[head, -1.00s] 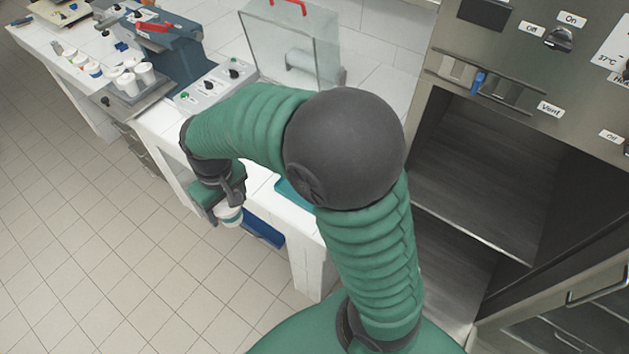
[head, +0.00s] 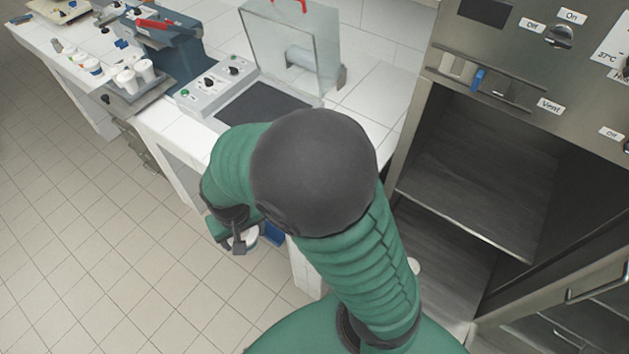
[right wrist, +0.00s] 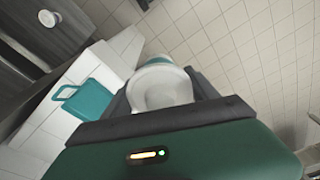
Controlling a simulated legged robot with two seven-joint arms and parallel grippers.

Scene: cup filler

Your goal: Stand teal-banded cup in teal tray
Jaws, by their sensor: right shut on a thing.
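The teal-banded cup (right wrist: 160,88) is white, with a bit of teal at its far edge in the right wrist view. My right gripper (right wrist: 162,80) is shut on it, one jaw on each side. In the head view the gripper (head: 240,241) holds the cup (head: 251,236) low beside the front of the white bench. The teal tray (right wrist: 84,107) lies on the white surface left of the cup in the right wrist view, apart from it. My right arm hides the tray in the head view. My left gripper is not in view.
A blue item (head: 273,235) shows beside the gripper. A balance-like device with a glass shield (head: 292,50) stands on the bench (head: 385,75). Several white cups (head: 128,80) stand farther left. An open steel cabinet (head: 480,180) is at right. A round white object (right wrist: 48,18) sits apart.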

